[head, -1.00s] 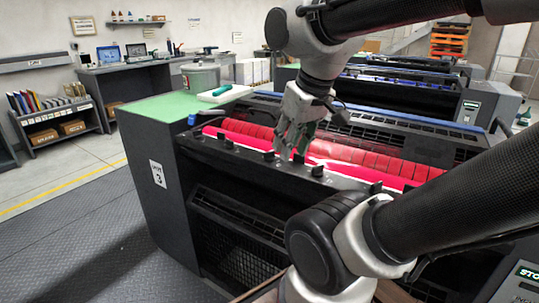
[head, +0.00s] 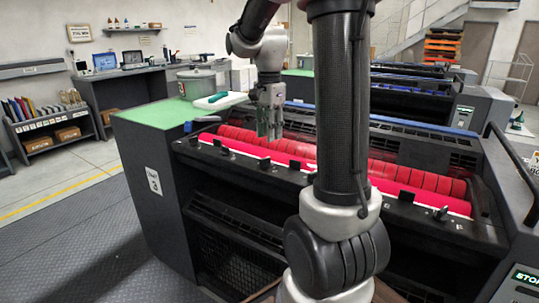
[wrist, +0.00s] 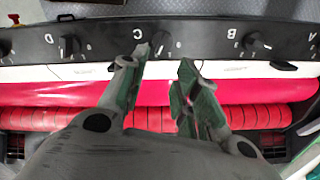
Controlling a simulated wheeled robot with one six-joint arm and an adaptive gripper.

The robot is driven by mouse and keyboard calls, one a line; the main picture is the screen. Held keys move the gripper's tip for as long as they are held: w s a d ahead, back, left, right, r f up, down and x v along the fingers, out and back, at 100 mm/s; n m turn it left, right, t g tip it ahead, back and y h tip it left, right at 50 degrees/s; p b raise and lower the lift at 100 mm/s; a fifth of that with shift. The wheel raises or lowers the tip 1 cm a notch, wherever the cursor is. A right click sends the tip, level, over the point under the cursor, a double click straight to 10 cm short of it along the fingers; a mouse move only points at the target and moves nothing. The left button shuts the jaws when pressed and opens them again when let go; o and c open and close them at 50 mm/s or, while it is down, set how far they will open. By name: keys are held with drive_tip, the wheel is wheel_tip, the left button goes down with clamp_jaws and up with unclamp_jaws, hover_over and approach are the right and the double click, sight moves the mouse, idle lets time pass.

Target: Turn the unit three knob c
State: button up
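Knob C (wrist: 160,42) is a small black knob on the dark front rail of the unit marked 3. It shows in the wrist view just beyond and between my fingertips, its pointer tilted. My gripper (wrist: 163,62) points down above the red rollers, open and empty, and appears apart from the knob. The knobs beside it carry the labels D (wrist: 68,45) and B (wrist: 255,43).
Red rollers (head: 390,175) run behind the rail. My upright arm link hides part of the rail. Similar machines stand behind.

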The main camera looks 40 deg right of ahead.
sight(265, 162)
drive_tip(key=shift+s+f+m, duration=0.1)
drive_tip(key=shift+f+m, duration=0.2)
drive_tip(key=shift+m, duration=0.5)
wheel_tip(265, 162, down, 7)
drive_tip(key=shift+f, duration=0.2)
drive_tip(key=shift+c, duration=0.3)
clamp_jaws()
